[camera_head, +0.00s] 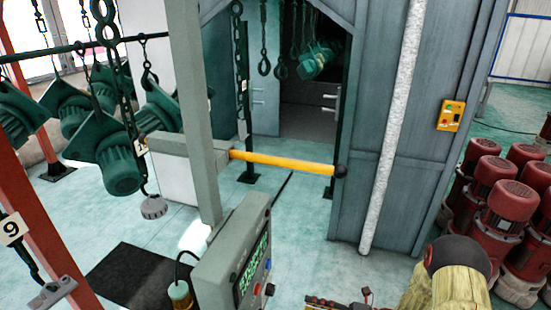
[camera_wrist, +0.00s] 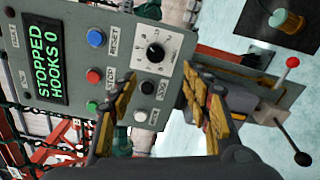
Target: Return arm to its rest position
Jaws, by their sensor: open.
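My gripper (camera_wrist: 160,80) is open and empty in the wrist view, with its two yellow-padded fingers spread wide. It is in front of the lower part of a grey control panel (camera_wrist: 65,20). The panel's green display (camera_wrist: 45,70) reads "STOPPED HOOKS 0". A round dial (camera_wrist: 155,52), a blue button (camera_wrist: 96,38) and a red button (camera_wrist: 93,76) show on the panel. I cannot tell whether a finger touches it. In the head view, the panel (camera_head: 222,270) stands at lower centre. My arm shows at lower right.
A grey post (camera_head: 188,90) carries a yellow bar (camera_head: 285,162) with a black end. Green hoist parts (camera_head: 120,170) hang on chains at left. Red motors (camera_head: 500,205) stand at right. A grey booth (camera_head: 385,120) is behind. A lever with a black knob (camera_wrist: 302,158) is beside the panel.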

